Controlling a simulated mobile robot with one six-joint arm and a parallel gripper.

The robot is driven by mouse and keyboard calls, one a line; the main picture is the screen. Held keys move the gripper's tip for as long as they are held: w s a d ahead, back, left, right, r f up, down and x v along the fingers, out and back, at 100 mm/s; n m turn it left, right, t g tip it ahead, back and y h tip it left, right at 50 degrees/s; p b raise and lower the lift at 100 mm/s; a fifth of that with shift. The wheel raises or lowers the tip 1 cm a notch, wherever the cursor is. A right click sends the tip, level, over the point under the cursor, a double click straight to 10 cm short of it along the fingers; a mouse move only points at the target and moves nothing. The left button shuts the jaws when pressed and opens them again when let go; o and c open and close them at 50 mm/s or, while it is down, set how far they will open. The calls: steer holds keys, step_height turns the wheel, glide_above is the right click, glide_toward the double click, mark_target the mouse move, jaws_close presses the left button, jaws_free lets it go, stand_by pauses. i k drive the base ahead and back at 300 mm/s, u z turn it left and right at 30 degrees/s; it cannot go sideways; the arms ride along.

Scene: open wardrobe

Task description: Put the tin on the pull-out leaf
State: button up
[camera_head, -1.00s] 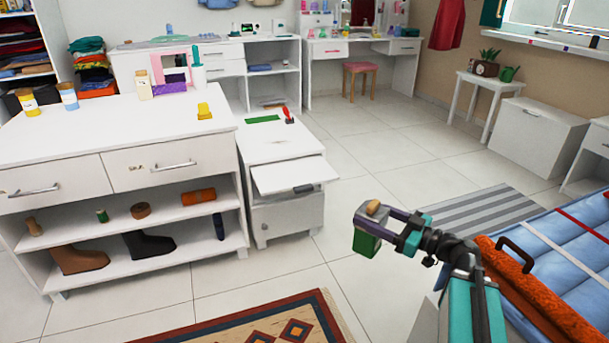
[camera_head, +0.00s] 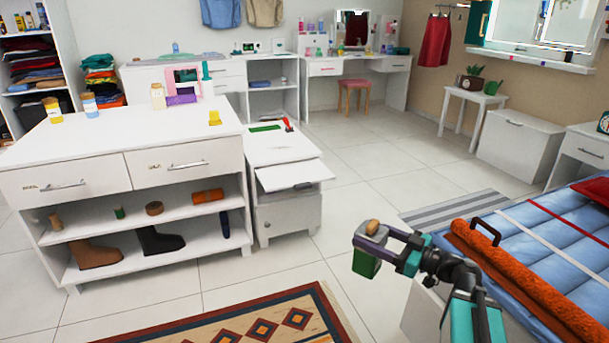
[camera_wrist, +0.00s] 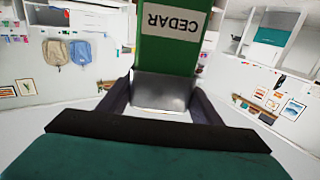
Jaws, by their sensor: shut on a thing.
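My gripper (camera_head: 374,238) is shut on the tin (camera_head: 366,263), a green box with a silvery end. It is held in the air over the floor, right of the cabinets. A small tan piece (camera_head: 372,227) shows at the top of the tin. In the wrist view the tin (camera_wrist: 168,55) is between the fingers, with a white label reading CEDAR upside down. The pull-out leaf (camera_head: 296,175) is a white board sticking out from the small white cabinet, left of and beyond my gripper. Its top looks bare.
A low white dresser (camera_head: 110,140) with open shelves stands left of the leaf's cabinet (camera_head: 288,214). On that cabinet's top lie a green mat (camera_head: 265,128) and a red item. A blue bed (camera_head: 560,225) with an orange roll is at right. The tiled floor between is open; a patterned rug (camera_head: 265,325) lies in front.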

mark_target(296, 176)
steer(key=z, duration=0.75)
steer(key=k, duration=0.15)
steer(key=u, duration=2.15)
steer(key=i, duration=1.65)
steer(key=u, duration=0.05)
